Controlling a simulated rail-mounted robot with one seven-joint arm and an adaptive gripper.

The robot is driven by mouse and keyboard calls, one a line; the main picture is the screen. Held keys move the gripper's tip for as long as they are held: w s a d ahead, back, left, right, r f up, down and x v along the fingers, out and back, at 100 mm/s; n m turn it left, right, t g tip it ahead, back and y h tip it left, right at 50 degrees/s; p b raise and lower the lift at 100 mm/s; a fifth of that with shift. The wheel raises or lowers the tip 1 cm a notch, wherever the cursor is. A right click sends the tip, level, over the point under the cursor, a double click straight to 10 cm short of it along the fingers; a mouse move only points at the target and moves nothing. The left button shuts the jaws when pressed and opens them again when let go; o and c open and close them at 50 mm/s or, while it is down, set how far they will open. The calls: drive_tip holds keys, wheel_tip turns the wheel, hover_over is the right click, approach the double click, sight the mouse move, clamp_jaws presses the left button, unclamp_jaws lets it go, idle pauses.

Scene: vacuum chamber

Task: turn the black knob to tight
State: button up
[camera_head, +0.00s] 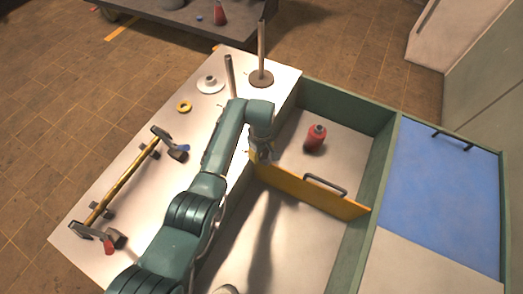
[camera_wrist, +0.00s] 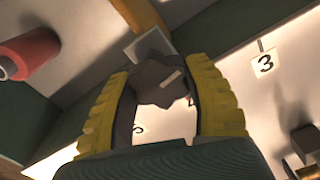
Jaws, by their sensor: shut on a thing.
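The black knob (camera_wrist: 160,82) shows in the wrist view as a dark, lobed shape with a pale mark on its face. My gripper (camera_wrist: 157,74) has its two yellow ribbed fingers on either side of the knob, shut on it. In the head view my gripper (camera_head: 262,155) is at the left end of the yellow panel, and the knob is hidden there behind it. Which way the knob is turned, and how tight it is, I cannot tell.
The yellow panel (camera_head: 310,190) with a dark handle stands across the green-walled box. A red bottle (camera_head: 315,138) stands behind it and also shows in the wrist view (camera_wrist: 28,55). Two upright rods, a white disc (camera_head: 210,84) and a yellow ring (camera_head: 184,106) are on the left bench.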

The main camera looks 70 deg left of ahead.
drive_tip(key=m+p, duration=0.2)
drive_tip(key=m, duration=0.2)
drive_tip(key=shift+r+p, duration=0.1)
drive_tip(key=shift+p, duration=0.3)
drive_tip(key=m+p, duration=0.1)
drive_tip(key=m, duration=0.4)
drive_tip(key=shift+m+p, duration=0.35)
drive_tip(key=shift+m, duration=0.05)
drive_tip(key=m+p, duration=0.1)
drive_tip(key=m, duration=0.4)
drive_tip(key=shift+w+d, duration=0.1)
drive_tip(key=shift+f+m, duration=0.2)
drive_tip(key=shift+m, duration=2.4)
drive_tip(key=o, duration=1.2)
drive_tip(key=shift+r, duration=0.1)
